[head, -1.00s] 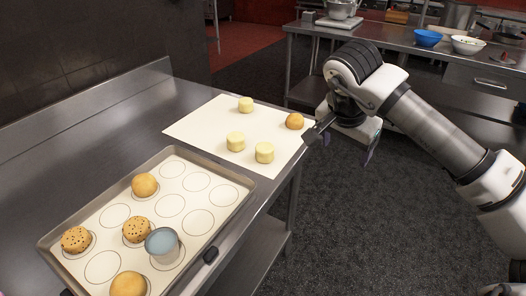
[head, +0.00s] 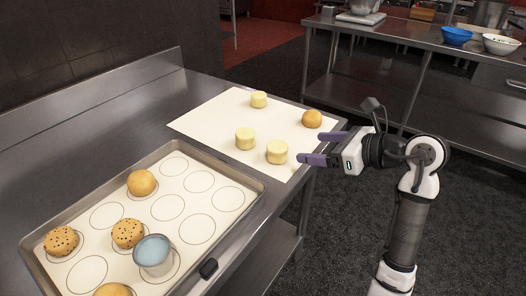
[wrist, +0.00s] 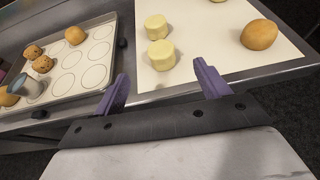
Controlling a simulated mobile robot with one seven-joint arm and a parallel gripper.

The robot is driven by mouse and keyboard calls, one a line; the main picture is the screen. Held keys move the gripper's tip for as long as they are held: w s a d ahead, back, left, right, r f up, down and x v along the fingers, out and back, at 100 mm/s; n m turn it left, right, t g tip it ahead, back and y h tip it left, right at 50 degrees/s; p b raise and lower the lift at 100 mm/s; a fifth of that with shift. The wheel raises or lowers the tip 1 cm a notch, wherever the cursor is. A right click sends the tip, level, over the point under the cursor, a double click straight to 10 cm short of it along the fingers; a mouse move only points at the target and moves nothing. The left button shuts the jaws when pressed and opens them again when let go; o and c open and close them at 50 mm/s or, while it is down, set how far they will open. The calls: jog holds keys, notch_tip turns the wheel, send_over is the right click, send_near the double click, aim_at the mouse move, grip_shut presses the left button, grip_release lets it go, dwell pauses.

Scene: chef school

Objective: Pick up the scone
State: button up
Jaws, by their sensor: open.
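Three pale, cylindrical scones sit upright on a cream sheet (head: 205,126): a rear scone (head: 259,99), a left front scone (head: 245,138) and a right front scone (head: 277,151). A golden round bun (head: 312,118) is also on the sheet, near its right edge. My gripper (head: 318,146) is open and empty, with purple fingers pointing left across the table's edge, just right of the right front scone. In the wrist view, two scones (wrist: 161,54) (wrist: 156,27) lie ahead of the fingers, nearer the left one, and the bun (wrist: 259,34) lies ahead to the right.
A metal tray (head: 257,179) at the front left holds golden buns (head: 142,183), speckled buns (head: 128,233) and a blue-topped cup (head: 152,250). The steel table's right edge drops to open floor. A second counter (head: 370,43) with bowls stands behind.

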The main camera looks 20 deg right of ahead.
aim_at(273, 148)
jog(key=p+x, duration=0.1)
jog(key=x, duration=0.6)
jog(key=shift+a+p, duration=0.15)
jog(key=shift+p, duration=0.2)
jog(key=shift+f+p+x, duration=0.25)
jog(key=shift+p+x, duration=0.35)
jog(key=shift+x, duration=1)
jog(key=shift+f+p+x, duration=0.25)
jog(key=shift+p+x, duration=0.3)
jog(key=shift+x, duration=1.05)
jog(key=shift+s, duration=0.15)
jog(key=c, duration=1.1)
jog(key=shift+o, duration=0.2)
jog(key=shift+r, duration=0.15)
